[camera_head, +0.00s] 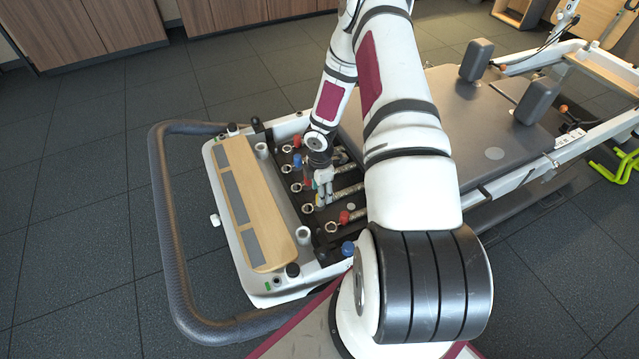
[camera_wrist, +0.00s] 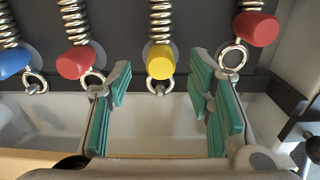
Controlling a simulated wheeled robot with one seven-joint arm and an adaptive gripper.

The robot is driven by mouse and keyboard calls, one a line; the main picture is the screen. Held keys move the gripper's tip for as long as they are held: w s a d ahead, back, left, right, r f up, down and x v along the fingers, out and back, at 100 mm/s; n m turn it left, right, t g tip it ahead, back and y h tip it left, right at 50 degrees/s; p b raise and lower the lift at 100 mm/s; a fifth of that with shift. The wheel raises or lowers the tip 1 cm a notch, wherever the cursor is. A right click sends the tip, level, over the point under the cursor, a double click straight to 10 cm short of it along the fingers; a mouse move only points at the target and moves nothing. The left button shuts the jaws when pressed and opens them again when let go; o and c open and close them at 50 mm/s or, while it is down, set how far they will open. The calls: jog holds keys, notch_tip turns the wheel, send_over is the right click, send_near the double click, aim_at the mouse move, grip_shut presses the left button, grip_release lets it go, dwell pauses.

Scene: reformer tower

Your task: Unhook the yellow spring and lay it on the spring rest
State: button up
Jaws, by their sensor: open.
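The yellow spring's handle (camera_wrist: 160,62) is near the middle of the wrist view, below its metal coil. Its ring (camera_wrist: 158,84) is at a small peg on the dark bar; the contact is too small to tell. My gripper (camera_wrist: 165,95) is open, its green-padded fingers apart on either side of the yellow handle's line, with nothing between the pads. In the head view my gripper (camera_head: 323,190) is over the spring bed, and it and my arm hide the yellow handle. I cannot tell which surface is the spring rest.
A red handle (camera_wrist: 74,62) and a blue handle (camera_wrist: 14,62) are left of the yellow one. Another red handle (camera_wrist: 255,28) is close on the right, its ring near my right finger. A wooden footboard (camera_head: 255,200) lies left of the springs, inside a curved grey rail (camera_head: 165,220).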

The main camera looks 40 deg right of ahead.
jog(key=shift+f+b, duration=0.55)
jog(key=shift+f, duration=1.4)
grip_shut()
